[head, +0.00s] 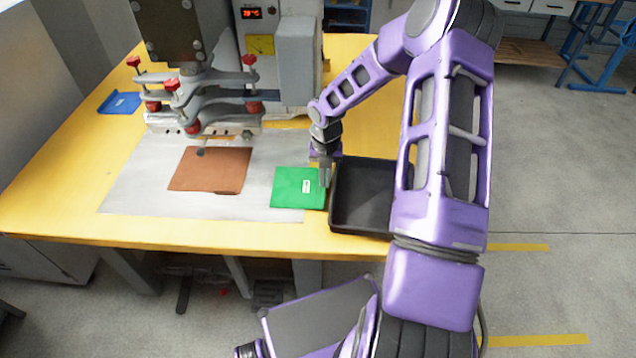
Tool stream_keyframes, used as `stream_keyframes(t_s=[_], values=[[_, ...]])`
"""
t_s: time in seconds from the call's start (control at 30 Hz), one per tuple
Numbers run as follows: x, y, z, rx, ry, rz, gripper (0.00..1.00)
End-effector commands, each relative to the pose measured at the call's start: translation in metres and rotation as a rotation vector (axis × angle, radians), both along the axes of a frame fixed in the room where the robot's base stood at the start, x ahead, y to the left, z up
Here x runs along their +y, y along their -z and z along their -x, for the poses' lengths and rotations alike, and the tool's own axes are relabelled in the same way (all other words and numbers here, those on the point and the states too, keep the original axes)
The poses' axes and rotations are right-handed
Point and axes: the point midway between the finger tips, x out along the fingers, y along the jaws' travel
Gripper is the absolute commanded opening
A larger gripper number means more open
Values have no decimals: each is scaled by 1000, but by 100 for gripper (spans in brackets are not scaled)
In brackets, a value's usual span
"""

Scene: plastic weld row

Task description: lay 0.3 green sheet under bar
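The green sheet (290,196) has a small white label and lies flat, or nearly so, over the right part of the grey metal plate (135,190), beside the black tray. My gripper (325,180) points down at the sheet's right edge. Its fingertips look close together, but whether they grip the edge or only stand over it cannot be told. The welding press bar (210,97) is behind and left of the sheet, under red-knobbed clamps. The green sheet is in front and right of the bar, not under it.
A brown sheet (210,168) lies on the plate in front of the bar. A black tray (362,220) stands right of the green sheet, partly hidden by my arm. A blue piece (120,103) lies at the left on the yellow table (60,200). The plate's left part is clear.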

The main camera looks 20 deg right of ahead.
Motion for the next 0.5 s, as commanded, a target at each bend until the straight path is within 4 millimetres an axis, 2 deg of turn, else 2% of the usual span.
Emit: stream_keyframes(t_s=[0.47,0.5], values=[[-3,6,0,-1,-1,0,0],[-3,5,0,-1,-1,0,12]])
